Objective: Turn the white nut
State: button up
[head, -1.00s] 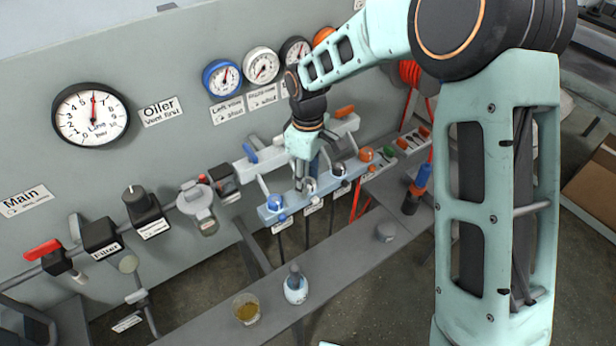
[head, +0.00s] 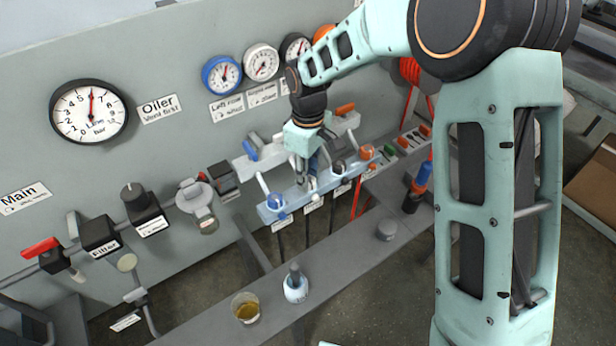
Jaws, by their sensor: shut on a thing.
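A row of colour-marked round nuts sits on the light blue bar (head: 292,201) low on the panel. The white nut (head: 312,184) is second from the left and mostly hidden by my fingers. My gripper (head: 304,180) points down from the pale green wrist and is shut on the white nut. The blue nut (head: 276,201) is to its left, the dark nut (head: 338,167) and the orange nut (head: 366,152) to its right. How far the white nut is turned cannot be made out.
Round gauges, with a blue-rimmed one (head: 221,75) and a white-rimmed one (head: 261,62), hang above. Levers and labels crowd the panel at left.

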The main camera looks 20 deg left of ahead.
jog(key=m+b, duration=0.3)
jog(key=m, duration=0.3)
jog(key=shift+f, duration=0.1)
jog(key=m+b, duration=0.1)
jog(key=m, duration=0.4)
jog(key=shift+m, duration=0.3)
dwell(0.4)
jog(key=o, duration=1.1)
jog(key=shift+o, duration=0.2)
notch_tip(320, 180, up, 12)
jog(key=shift+w, duration=0.1)
